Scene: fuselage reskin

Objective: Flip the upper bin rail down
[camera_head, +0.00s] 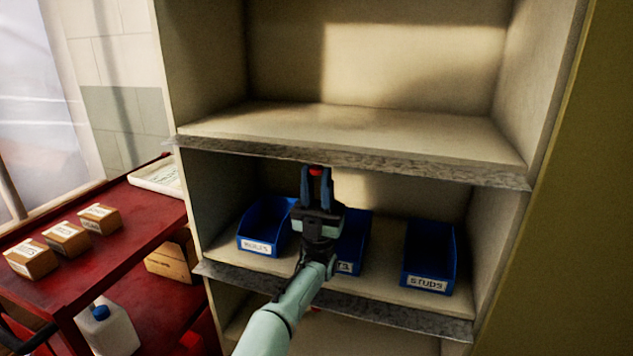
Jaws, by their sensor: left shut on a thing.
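The upper bin rail (430,169) is a long grey, rough-looking strip along the front edge of the upper shelf. My left gripper (317,174) is at the rail's lower edge, near the middle, with its fingers pointing up. It is shut on a small red tab (316,169) just under the rail. The fingers partly hide the tab. A similar lower rail (400,316) runs along the front edge of the shelf below. My right gripper is not in view.
Blue bins stand on the lower shelf: left (262,229), middle (356,238), partly hidden by my gripper, and right, labelled STUDS (430,258). The upper shelf (350,128) is empty. A red cart (130,225) with small boxes (66,238) stands at the left.

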